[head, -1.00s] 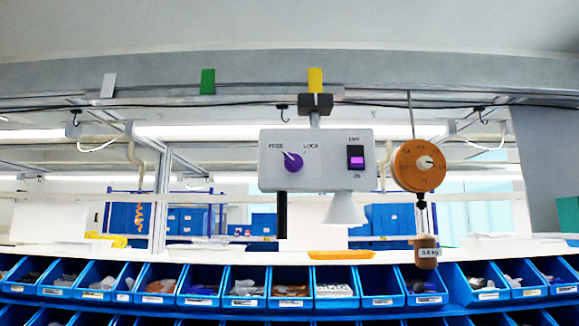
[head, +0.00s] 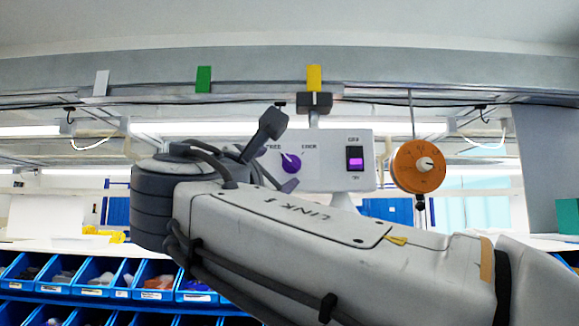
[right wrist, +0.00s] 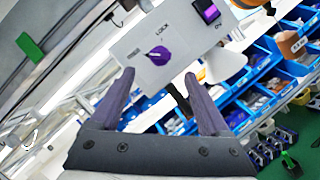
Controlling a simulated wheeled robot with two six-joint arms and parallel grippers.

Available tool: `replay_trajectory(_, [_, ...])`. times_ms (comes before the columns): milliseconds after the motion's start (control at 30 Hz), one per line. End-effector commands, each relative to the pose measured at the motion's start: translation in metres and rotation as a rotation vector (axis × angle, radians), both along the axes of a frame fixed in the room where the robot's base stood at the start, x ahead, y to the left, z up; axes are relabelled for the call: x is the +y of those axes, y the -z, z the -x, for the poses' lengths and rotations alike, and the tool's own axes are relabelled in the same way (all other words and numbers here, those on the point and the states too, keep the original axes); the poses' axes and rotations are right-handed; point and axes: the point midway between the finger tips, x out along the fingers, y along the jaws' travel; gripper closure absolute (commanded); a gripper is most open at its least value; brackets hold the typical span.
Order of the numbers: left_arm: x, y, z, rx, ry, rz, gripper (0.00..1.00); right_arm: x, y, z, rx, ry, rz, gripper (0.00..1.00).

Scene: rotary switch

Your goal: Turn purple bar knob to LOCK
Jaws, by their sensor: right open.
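The purple bar knob (head: 290,163) is on the left part of a light grey control box (head: 328,180). Its white pointer mark points up and left, toward the left label, away from LOCK at the upper right. My right gripper (head: 283,150) is open and empty in front of the box, with its fingers spread around the line to the knob. In the right wrist view the knob (right wrist: 159,56) appears between and just beyond the open fingertips (right wrist: 159,75), apart from them. My left gripper is not in view.
A lit purple rocker switch (head: 355,158) is on the box's right side. An orange round dial (head: 418,166) hangs to the right. Blue bins (head: 155,280) line the shelf below. A yellow tag (head: 314,78) is on the rail above. My right arm hides much of the lower middle.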

Motion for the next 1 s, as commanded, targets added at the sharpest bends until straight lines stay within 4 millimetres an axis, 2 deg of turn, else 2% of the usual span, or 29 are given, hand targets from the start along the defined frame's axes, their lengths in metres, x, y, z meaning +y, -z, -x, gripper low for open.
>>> replay_trajectory(100, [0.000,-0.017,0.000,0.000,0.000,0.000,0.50,-0.008,-0.011,-0.022,0.002,0.006,0.001,0.20])
replay_trajectory(400, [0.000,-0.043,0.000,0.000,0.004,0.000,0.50,-0.020,-0.023,-0.068,0.003,0.002,0.000,0.20])
replay_trajectory(600, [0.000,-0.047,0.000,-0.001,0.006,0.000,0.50,-0.024,-0.023,-0.080,0.003,-0.001,-0.003,0.20])
replay_trajectory(867, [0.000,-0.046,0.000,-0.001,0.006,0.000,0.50,-0.024,-0.022,-0.081,0.003,-0.003,-0.002,0.20])
replay_trajectory(1000, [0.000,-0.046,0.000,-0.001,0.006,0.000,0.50,-0.024,-0.022,-0.081,0.003,-0.003,-0.003,0.74])
